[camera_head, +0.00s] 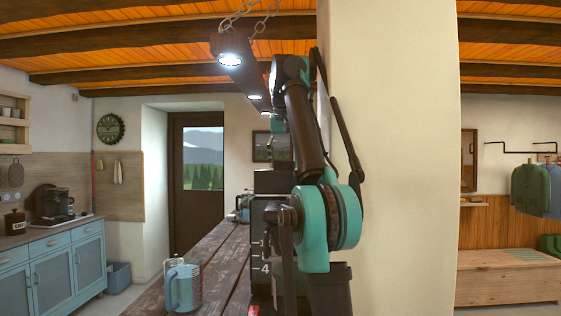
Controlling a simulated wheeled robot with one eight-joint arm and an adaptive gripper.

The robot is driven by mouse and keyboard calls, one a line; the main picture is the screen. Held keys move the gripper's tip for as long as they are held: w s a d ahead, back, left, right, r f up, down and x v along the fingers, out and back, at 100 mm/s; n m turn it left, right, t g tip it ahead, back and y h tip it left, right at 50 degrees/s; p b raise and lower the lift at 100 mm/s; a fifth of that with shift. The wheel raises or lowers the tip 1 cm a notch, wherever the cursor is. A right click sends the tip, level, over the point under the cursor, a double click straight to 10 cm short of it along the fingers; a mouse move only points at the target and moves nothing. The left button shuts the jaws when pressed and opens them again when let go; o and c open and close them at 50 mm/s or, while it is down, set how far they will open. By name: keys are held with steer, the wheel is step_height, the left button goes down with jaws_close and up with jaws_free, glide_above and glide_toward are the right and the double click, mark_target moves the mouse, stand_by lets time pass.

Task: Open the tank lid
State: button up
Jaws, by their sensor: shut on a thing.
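A dark appliance (262,225) with white numbers down its front stands on the wooden table, partly hidden behind my arm. A dark block (272,182) at its top looks like the tank lid; its hinge and how far it is open cannot be made out. My gripper (281,160) hangs down from the teal wrist just above this block, small and dark against the background. It is shut on what seems to be the lid, though the fingertips and the contact are hard to see.
A light blue mug (184,287) stands on the dark plank table (222,262), left of the appliance. A metal pot (243,207) stands farther back. A cream pillar (390,170) rises close on the right. Lamps (232,60) hang above on chains.

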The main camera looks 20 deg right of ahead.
steer(key=shift+w+d+f, duration=0.1)
steer(key=shift+w+d, duration=0.05)
steer(key=shift+w, duration=0.25)
steer(key=shift+w+d, duration=0.1)
steer(key=shift+w, duration=0.2)
steer(key=shift+w+f, duration=0.1)
steer(key=shift+w, duration=0.05)
stand_by(0.3)
steer(key=o, duration=1.7)
